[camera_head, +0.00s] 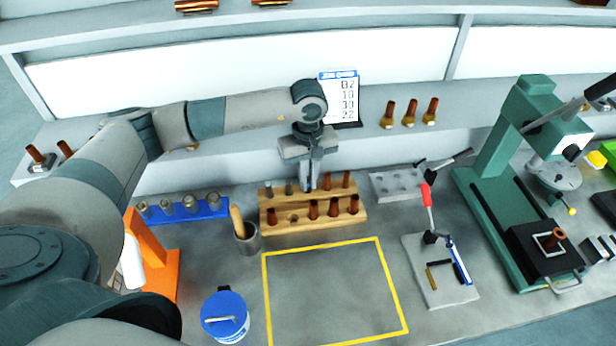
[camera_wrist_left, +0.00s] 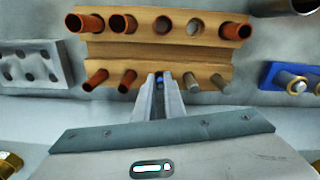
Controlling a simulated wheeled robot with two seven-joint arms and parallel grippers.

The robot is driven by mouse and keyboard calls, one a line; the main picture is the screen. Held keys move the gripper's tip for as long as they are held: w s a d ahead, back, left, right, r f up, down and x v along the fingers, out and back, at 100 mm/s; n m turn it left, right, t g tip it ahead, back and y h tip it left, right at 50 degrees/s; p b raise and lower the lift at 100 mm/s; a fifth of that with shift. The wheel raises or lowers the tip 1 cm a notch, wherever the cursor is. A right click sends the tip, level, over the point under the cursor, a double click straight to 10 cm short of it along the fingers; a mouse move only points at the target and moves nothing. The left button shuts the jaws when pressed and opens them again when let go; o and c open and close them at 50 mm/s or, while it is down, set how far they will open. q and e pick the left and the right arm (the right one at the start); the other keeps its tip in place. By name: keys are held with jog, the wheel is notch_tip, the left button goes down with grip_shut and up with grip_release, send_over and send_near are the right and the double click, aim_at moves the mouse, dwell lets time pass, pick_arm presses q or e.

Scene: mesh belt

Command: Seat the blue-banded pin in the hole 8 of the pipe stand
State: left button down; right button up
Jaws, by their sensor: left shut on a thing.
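The wooden pipe stand (camera_head: 312,226) sits on the bench behind the yellow outlined square and also fills the upper part of the left wrist view (camera_wrist_left: 150,47). Copper-coloured and grey pins stand in its two rows. An empty hole (camera_wrist_left: 194,28) shows in the front row. My left gripper (camera_head: 309,186) points down at the middle of the back row, between grey and copper pins. It is shut on a mostly hidden pin; a small blue patch (camera_wrist_left: 160,78) shows between the fingertips. I cannot tell how deep the pin sits. Hole numbers are not readable.
A blue rack (camera_head: 185,210) and a cup with a wooden handle (camera_head: 246,238) stand left of the stand. A grey holed block (camera_head: 398,184) and a red-handled clamp fixture (camera_head: 440,268) are at right, then a green press (camera_head: 500,190). The yellow square (camera_head: 330,295) is clear.

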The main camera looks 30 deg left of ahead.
pick_arm(q)
jog(key=shift+f, duration=0.15)
jog(key=c, duration=1.8)
grip_release()
jog(key=shift+c, duration=0.2)
